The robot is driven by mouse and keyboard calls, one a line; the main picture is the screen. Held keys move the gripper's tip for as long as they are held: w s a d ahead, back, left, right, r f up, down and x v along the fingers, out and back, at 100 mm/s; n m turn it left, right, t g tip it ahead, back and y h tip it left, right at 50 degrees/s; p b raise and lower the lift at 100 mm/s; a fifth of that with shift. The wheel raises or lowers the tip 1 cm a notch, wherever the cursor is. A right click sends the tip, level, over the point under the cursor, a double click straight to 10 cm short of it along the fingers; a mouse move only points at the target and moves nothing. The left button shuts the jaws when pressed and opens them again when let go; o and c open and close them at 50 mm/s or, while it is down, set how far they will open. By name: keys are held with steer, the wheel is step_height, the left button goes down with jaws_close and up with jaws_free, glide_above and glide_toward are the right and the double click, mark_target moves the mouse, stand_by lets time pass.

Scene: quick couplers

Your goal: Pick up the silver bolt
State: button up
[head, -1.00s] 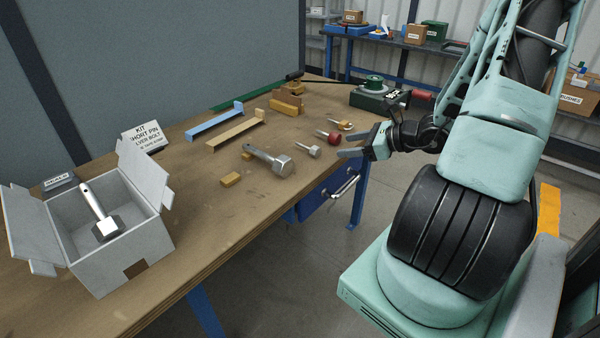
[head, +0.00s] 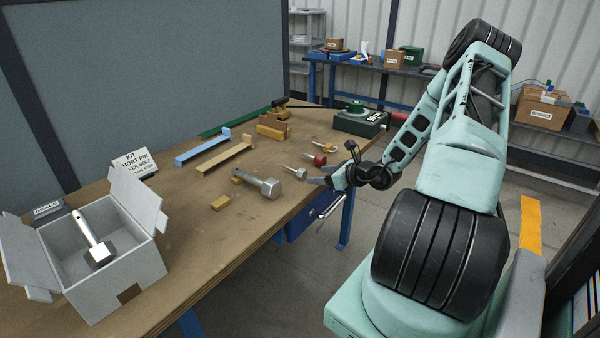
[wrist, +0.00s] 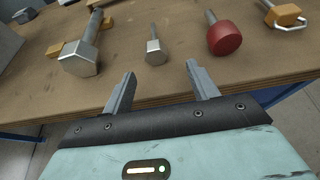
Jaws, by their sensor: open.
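A small silver hex-headed bolt (head: 299,173) lies near the table's right edge; in the wrist view it (wrist: 155,52) is just beyond the gap between the fingers. A larger silver hex-headed bolt (head: 268,187) lies to its left, its shank propped on a small tan block; it also shows in the wrist view (wrist: 79,60). My gripper (head: 321,177) is at the table's right edge, beside the small bolt's head. In the wrist view my gripper (wrist: 160,70) is open and empty, with both fingers apart from the bolts.
A red-headed pin (head: 318,160) lies beyond the small bolt, and an orange block with a metal loop (head: 325,147) farther on. A grey open box (head: 118,285) holding another hex-headed bolt (head: 97,246) stands at the left. The front middle of the wooden table (head: 190,235) is mostly clear.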

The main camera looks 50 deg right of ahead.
mark_target(305, 174)
steer(key=x, duration=0.1)
steer(key=p+x, duration=0.1)
steer(key=x, duration=0.2)
steer(key=shift+w+a+p, duration=0.3)
steer(key=shift+w, duration=0.15)
steer(key=shift+w+f, duration=0.15)
steer(key=shift+w, duration=0.15)
steer(key=shift+c, duration=0.3)
steer(key=c, duration=1)
steer(key=shift+c, duration=0.2)
